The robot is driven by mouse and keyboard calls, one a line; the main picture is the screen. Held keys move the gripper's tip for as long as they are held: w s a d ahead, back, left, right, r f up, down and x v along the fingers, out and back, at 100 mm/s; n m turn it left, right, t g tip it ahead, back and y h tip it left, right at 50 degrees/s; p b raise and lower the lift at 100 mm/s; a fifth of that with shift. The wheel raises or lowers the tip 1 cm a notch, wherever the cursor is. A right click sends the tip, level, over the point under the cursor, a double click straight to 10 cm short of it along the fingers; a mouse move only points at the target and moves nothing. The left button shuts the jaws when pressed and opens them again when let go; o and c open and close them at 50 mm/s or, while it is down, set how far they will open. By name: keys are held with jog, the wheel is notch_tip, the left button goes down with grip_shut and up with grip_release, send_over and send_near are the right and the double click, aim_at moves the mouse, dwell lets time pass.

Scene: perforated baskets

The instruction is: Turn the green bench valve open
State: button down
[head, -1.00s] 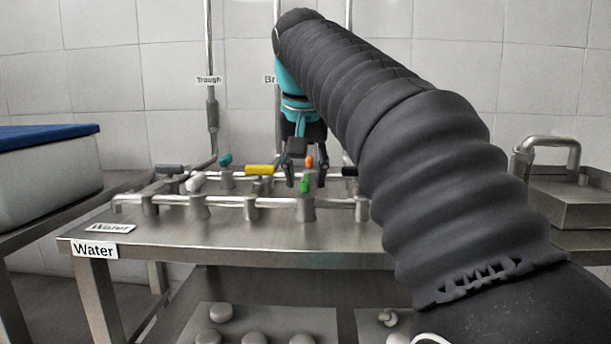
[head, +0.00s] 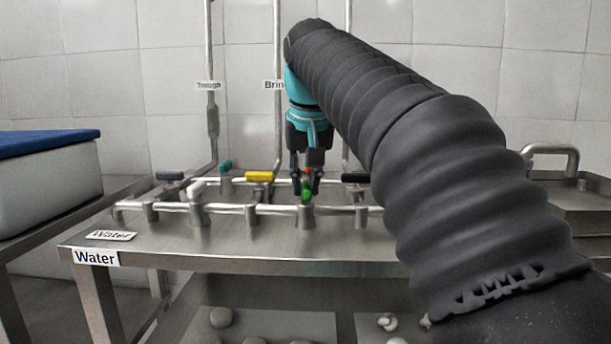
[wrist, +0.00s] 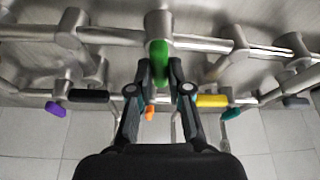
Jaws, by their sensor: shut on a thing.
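The green bench valve handle (head: 306,190) stands on the front pipe of the metal bench. In the wrist view the green handle (wrist: 158,62) points from its valve body toward me. My gripper (head: 306,184) is at the handle, pointing down. In the wrist view my gripper (wrist: 158,72) has a finger on each side of the green handle and is shut on it. The lower part of the handle is partly hidden by the fingers in the wrist view.
Close by are a yellow handle (head: 260,177), a black handle (head: 356,178), a white handle (head: 197,188) and a teal handle (head: 226,166). An orange handle (wrist: 150,112) shows between my fingers. A purple handle (wrist: 55,109) is at left. Vertical pipes stand behind.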

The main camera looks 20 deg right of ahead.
jog(key=n+y+p, duration=0.1)
jog(key=n, duration=0.1)
jog(key=n+p, duration=0.1)
jog(key=n, duration=0.1)
jog(key=shift+d+r+y+p, duration=0.15)
jog(key=shift+y+p, duration=0.2)
jog(key=shift+y, duration=0.05)
jog(key=n+p, duration=0.1)
jog(key=n, duration=0.2)
jog(key=shift+g+y, duration=0.3)
jog(key=shift+y, duration=0.1)
jog(key=n, duration=0.2)
jog(key=n+g+y, duration=0.1)
jog(key=n, duration=0.1)
jog(key=shift+w+d+n+y, duration=0.1)
jog(key=shift+w+n+y, duration=0.05)
jog(key=shift+n+y, duration=0.15)
jog(key=shift+n+g+y, duration=0.4)
jog(key=shift+n+g, duration=0.3)
jog(key=shift+n, duration=1.4)
jog(key=c, duration=1.1)
grip_release()
